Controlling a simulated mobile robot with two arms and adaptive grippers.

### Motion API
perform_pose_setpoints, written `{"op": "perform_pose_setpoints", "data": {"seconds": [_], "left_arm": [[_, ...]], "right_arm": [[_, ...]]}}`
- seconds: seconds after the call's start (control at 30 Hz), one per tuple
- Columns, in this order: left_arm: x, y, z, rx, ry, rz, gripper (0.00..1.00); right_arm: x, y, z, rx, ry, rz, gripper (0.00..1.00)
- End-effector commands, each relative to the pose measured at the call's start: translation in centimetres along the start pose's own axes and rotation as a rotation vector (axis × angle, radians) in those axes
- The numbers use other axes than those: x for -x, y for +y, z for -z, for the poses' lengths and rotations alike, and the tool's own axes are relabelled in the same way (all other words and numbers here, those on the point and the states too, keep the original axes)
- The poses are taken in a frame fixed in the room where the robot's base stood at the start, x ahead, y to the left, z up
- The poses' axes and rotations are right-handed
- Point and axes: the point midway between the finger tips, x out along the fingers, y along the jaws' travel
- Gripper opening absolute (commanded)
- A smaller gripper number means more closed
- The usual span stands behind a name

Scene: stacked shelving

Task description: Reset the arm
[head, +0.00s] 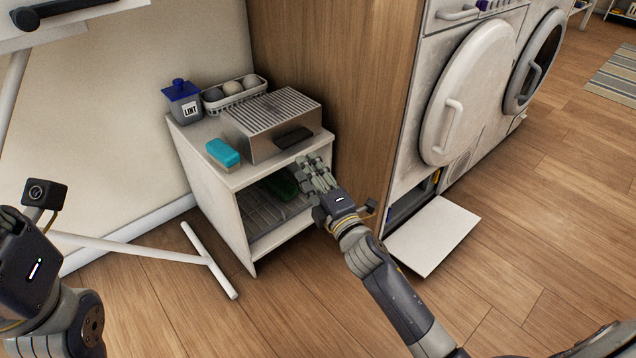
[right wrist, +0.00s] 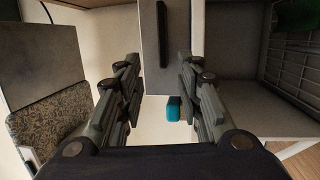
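My right gripper (head: 312,165) is beside the front right edge of a small white shelf unit (head: 213,183). In the right wrist view my right gripper (right wrist: 160,70) has its two fingers apart with nothing between them. The metal box with a ribbed top and dark handle (head: 257,140) is just beyond the fingers; it also shows in the right wrist view (right wrist: 153,70). My left gripper (head: 30,262) is at the lower left, with its fingertips cut off by the picture edge.
On the unit are a teal block (head: 222,152), a blue-lidded LINT container (head: 183,102) and a basket (head: 236,98) of balls. A green object (head: 281,184) lies on the lower shelf rack. A wooden panel (head: 330,80) and an open white flap (head: 434,235) are at right.

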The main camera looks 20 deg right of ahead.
Motion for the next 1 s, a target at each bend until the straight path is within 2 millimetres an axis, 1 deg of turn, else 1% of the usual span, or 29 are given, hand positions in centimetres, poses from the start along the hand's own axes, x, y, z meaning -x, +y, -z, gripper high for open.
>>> {"op": "perform_pose_setpoints", "data": {"seconds": [0.03,0.1,0.23,0.4,0.53,0.57,0.63,0.67,0.77,0.8,0.87,0.9,0.97,1.0], "left_arm": [[0.0,0.0,0.0,0.0,0.0,0.0,0.3],[0.0,0.0,0.0,0.0,0.0,0.0,0.3],[0.0,0.0,0.0,0.0,0.001,0.0,0.3],[0.0,0.0,0.0,0.0,0.001,0.0,0.3],[0.0,0.0,0.0,0.0,-0.001,0.001,0.3],[-0.1,0.0,-0.1,0.001,-0.004,0.002,0.3],[0.0,-0.1,-0.3,0.002,-0.016,0.006,0.3],[0.0,-0.2,-0.4,0.003,-0.023,0.008,0.3],[0.3,-0.3,-0.8,0.007,-0.056,0.021,0.3],[0.5,-0.4,-0.9,0.009,-0.072,0.027,0.3],[0.9,-0.5,-1.1,0.013,-0.097,0.036,0.3],[1.2,-0.6,-1.2,0.015,-0.114,0.043,0.3],[1.6,-0.6,-1.3,0.018,-0.139,0.053,0.3],[1.9,-0.7,-1.3,0.02,-0.154,0.06,0.3]], "right_arm": [[1.0,-0.1,0.0,0.0,0.0,0.001,0.34],[2.1,0.0,0.0,0.0,0.0,0.0,0.34],[3.5,0.0,0.0,0.0,0.001,-0.001,0.34],[4.4,0.1,0.0,0.0,0.001,-0.002,0.34],[4.5,0.4,0.2,-0.007,0.005,-0.007,0.34],[4.5,0.7,0.4,-0.017,0.012,-0.012,0.34],[4.7,2.2,1.6,-0.069,0.045,-0.041,0.34],[4.9,3.2,2.4,-0.102,0.067,-0.06,0.34],[6.1,8.0,5.7,-0.272,0.175,-0.149,0.34],[6.9,10.4,7.2,-0.359,0.229,-0.193,0.34],[8.4,14.5,9.2,-0.497,0.318,-0.265,0.34],[9.5,17.1,10.3,-0.589,0.379,-0.311,0.34],[11.4,21.1,11.6,-0.724,0.468,-0.381,0.34],[12.8,23.7,12.2,-0.812,0.528,-0.428,0.34]]}}
